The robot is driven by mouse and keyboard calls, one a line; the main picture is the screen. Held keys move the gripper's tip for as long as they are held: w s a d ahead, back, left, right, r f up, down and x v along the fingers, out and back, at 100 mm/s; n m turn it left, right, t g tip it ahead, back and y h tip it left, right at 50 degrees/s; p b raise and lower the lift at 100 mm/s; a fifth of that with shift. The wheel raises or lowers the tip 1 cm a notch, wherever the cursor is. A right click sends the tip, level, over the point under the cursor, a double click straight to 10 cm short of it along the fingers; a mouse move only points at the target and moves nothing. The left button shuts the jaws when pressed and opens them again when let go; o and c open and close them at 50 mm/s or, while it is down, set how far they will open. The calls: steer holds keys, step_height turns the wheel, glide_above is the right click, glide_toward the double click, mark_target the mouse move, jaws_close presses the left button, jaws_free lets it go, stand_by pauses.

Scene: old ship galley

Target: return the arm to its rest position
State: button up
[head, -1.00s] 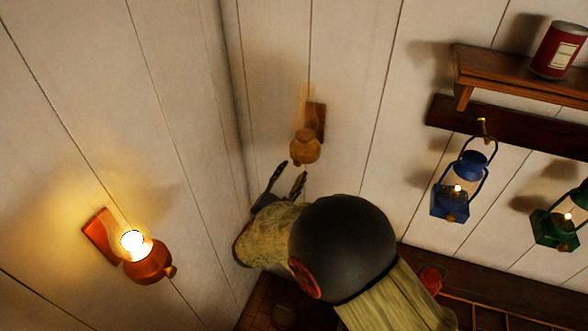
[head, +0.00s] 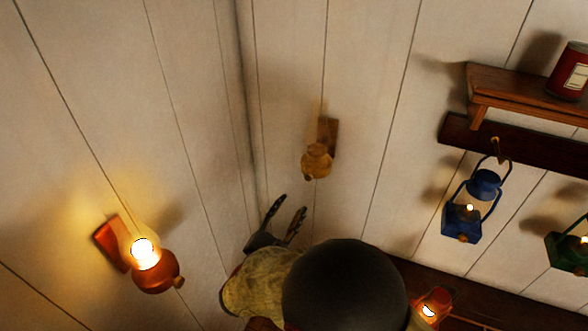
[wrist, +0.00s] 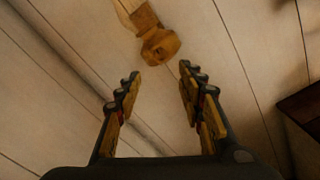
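My gripper (head: 287,216) is near the lower middle of the head view, in front of the corner of the white plank walls. Its two fingers stand apart with nothing between them. In the wrist view my gripper (wrist: 158,90) is also open and empty. An unlit brass wall lamp (head: 317,160) on a wooden bracket is above the fingertips in the head view. The same lamp (wrist: 160,47) shows just beyond the fingertips in the wrist view, apart from them. My arm covers the bottom middle of the head view.
A lit wall lamp (head: 153,272) is on the left wall. A blue lantern (head: 471,205) and a green lantern (head: 570,245) hang from a dark rail (head: 455,132) at right. A shelf (head: 520,92) above holds a red can (head: 573,72). A red lit lantern (head: 430,308) is low, beside my arm.

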steer(key=s+d+f+m+g+h, duration=0.2)
steer(key=s+d+f+g, duration=0.3)
steer(key=d+f, duration=0.2)
steer(key=s+d+f+m+g+y+b, duration=0.2)
steer(key=s+d+m+g+y+b, duration=0.25)
steer(key=s+m+b, duration=0.45)
steer(key=s+d+f+m+g+y+b, duration=0.35)
steer(key=s+d+m+g+b, duration=0.2)
steer(key=s+m, duration=0.55)
steer(key=s+d+r+m+t+b, duration=0.1)
steer(key=d+r+m+t+b, duration=0.1)
steer(key=d+b, duration=0.4)
steer(key=shift+s+d+r+m+t+b, duration=0.15)
steer(key=shift+d+r+m+t+b, duration=0.25)
steer(key=shift+m+t, duration=0.35)
steer(key=shift+f, duration=0.1)
